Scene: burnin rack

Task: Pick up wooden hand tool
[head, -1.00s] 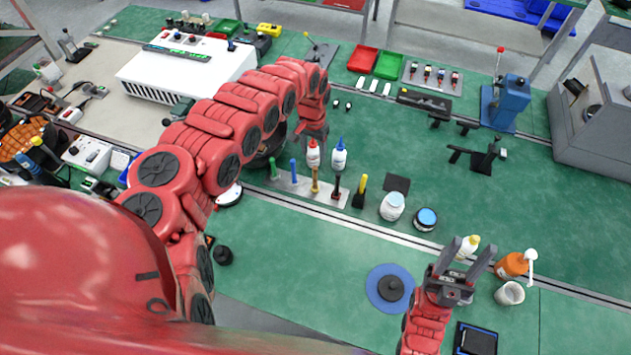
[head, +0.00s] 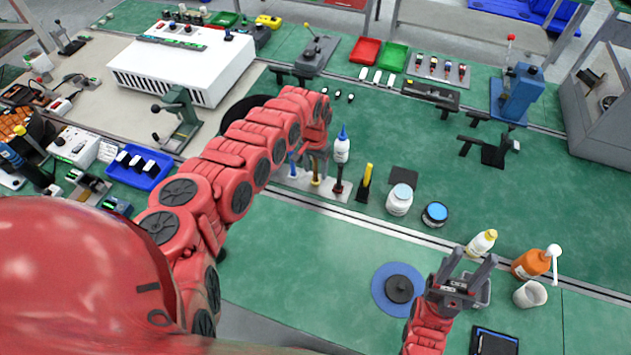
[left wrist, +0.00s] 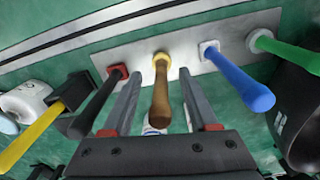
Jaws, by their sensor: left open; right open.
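The wooden hand tool (left wrist: 162,95) has a brown handle with a yellow collar. It stands in the metal rack strip (left wrist: 138,52), between a red-collared black handle (left wrist: 98,103) and a blue handle (left wrist: 238,77). My left gripper (left wrist: 159,74) is open, one finger on each side of the wooden handle; I cannot tell whether they touch it. In the head view the tool (head: 316,180) shows just below my left gripper (head: 315,162), whose fingers are partly hidden there. My right gripper (head: 471,264) is open and empty near the front right.
A yellow handle (head: 366,178) stands right of the rack. A blue-tipped bottle (head: 342,147) is behind it. A white jar (head: 399,200) and a blue-lidded jar (head: 435,215) are further right. A green handle (left wrist: 285,50) is close beside the blue one. Green mat before the rack is clear.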

